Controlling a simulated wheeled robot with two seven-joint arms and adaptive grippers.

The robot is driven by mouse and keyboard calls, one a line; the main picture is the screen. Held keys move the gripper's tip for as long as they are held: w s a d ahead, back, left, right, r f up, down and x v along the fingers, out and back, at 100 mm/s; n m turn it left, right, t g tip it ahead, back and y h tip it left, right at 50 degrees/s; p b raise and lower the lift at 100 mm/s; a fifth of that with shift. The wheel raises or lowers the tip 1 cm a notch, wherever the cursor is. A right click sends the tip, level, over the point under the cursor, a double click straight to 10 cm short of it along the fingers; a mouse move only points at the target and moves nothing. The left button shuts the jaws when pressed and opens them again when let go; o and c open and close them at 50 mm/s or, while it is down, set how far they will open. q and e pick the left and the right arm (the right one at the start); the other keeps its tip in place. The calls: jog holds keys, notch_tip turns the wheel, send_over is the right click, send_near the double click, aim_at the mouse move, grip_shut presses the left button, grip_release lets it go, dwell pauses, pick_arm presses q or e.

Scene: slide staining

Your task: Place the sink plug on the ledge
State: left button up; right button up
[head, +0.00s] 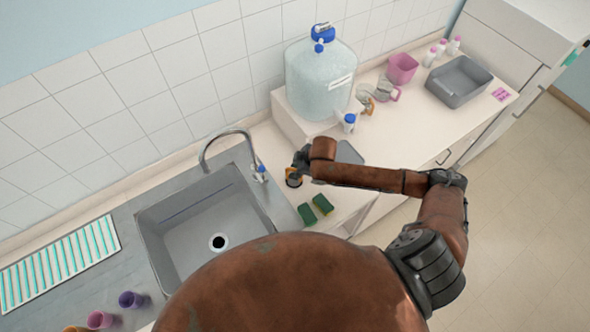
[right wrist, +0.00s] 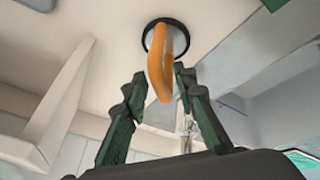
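The sink plug (right wrist: 165,40) is a dark-rimmed disc with an orange loop handle, lying on a pale counter surface in the right wrist view. In the head view the plug (head: 293,180) shows small, just right of the sink (head: 190,225), partly hidden by my gripper. My right gripper (right wrist: 160,76) is open, with its two fingers apart on either side of the orange handle. It also shows in the head view (head: 298,165), over the plug. A raised white ledge (head: 291,124) at the wall carries a large water tank (head: 318,80). My left gripper is out of view.
A curved tap (head: 228,133) stands behind the sink, whose drain (head: 218,242) is dark. Two green-yellow sponges (head: 322,204) lie near the counter's front edge. Colored cups (head: 131,299) are at lower left.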

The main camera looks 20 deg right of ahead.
jog(key=v, duration=1.2)
jog(key=shift+b, duration=0.35)
jog(key=shift+r, duration=0.1)
